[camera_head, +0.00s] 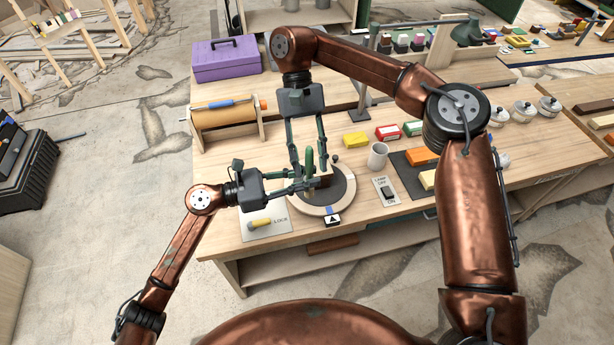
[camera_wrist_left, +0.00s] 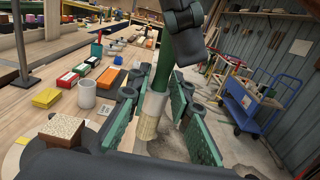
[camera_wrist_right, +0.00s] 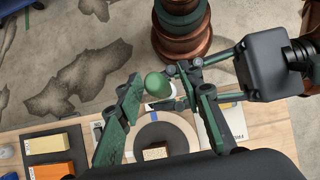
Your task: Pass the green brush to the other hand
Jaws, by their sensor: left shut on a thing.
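The green brush (camera_head: 309,161) is held upright above the round turntable (camera_head: 343,191). In the left wrist view its green handle (camera_wrist_left: 164,62) rises from a pale tan lower part (camera_wrist_left: 149,115). My left gripper (camera_head: 305,184) comes in from the left and is shut on the brush low down. My right gripper (camera_head: 309,165) reaches down from above, its fingers either side of the brush's upper part. In the right wrist view the rounded green brush end (camera_wrist_right: 158,85) lies between those spread fingers, with gaps; contact is not clear.
A brown block with a speckled top (camera_wrist_left: 62,130) sits on the turntable close by. A white mug (camera_head: 378,156), coloured boxes (camera_head: 388,132), a lamp switch plate (camera_head: 386,191) and a roller (camera_head: 227,112) stand around. A purple toolbox (camera_head: 226,58) is at the back left.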

